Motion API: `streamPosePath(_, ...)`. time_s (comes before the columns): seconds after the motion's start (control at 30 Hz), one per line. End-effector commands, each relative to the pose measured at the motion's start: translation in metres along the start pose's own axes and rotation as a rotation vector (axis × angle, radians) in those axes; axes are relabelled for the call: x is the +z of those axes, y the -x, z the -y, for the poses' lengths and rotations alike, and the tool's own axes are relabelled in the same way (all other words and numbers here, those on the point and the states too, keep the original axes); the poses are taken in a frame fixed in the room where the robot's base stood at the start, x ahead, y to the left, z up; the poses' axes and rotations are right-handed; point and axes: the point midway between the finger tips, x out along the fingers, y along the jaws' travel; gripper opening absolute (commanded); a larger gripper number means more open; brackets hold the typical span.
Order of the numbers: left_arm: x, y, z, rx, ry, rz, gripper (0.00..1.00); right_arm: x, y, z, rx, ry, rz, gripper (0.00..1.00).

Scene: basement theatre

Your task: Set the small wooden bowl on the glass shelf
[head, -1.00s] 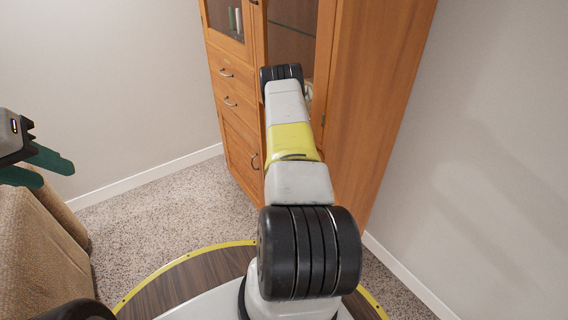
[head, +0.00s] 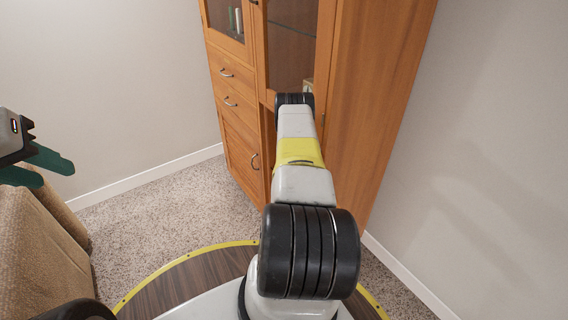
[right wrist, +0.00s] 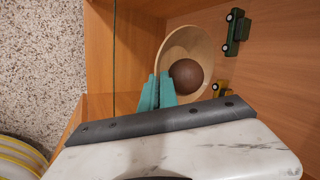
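The small wooden bowl (right wrist: 175,49) is in the right wrist view, inside the wooden cabinet, with a brown ball (right wrist: 187,76) in its hollow. My right gripper's teal fingers (right wrist: 158,82) are close together at the bowl's near rim and appear to pinch it. The fingertips' contact is partly hidden. The glass shelf (head: 291,27) shows as a thin edge high in the cabinet's open bay in the head view. The right gripper and bowl are hidden behind my right arm there. My left gripper (head: 56,173) is open and empty at the left edge.
The wooden cabinet (head: 370,110) stands in the corner between pale walls. A green toy car (right wrist: 237,32) and a yellow toy car (right wrist: 232,88) are close to the bowl. A tan upholstered seat (head: 35,245) is at left. Carpet (head: 165,200) lies clear before the cabinet.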

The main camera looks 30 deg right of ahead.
Motion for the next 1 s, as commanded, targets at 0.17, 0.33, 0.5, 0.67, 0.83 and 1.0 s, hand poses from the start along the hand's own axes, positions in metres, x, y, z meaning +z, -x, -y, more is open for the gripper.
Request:
streamPosePath(0.17,0.000,0.000,0.000,0.000,0.000,0.000,0.36,0.000,-0.001,-0.001,0.000,0.000,0.000,0.06)
streamPosePath(0.33,0.000,0.000,0.000,0.000,0.000,0.000,0.36,0.000,0.000,0.000,0.000,-0.001,0.000,0.26)
streamPosePath(0.5,0.000,0.000,0.000,0.000,0.000,0.000,0.36,0.000,0.000,0.000,0.000,-0.001,0.000,0.26)
streamPosePath(0.67,0.000,0.000,0.000,0.000,0.000,0.000,0.36,0.001,0.004,0.000,0.000,0.000,0.000,0.26)
streamPosePath(0.83,0.000,0.000,0.000,0.000,0.000,0.000,0.36,0.001,0.029,0.002,-0.001,0.001,0.000,0.26)
streamPosePath(1.0,0.000,0.000,0.000,0.000,0.000,0.000,0.36,0.001,0.067,0.001,-0.001,0.000,0.001,0.26)
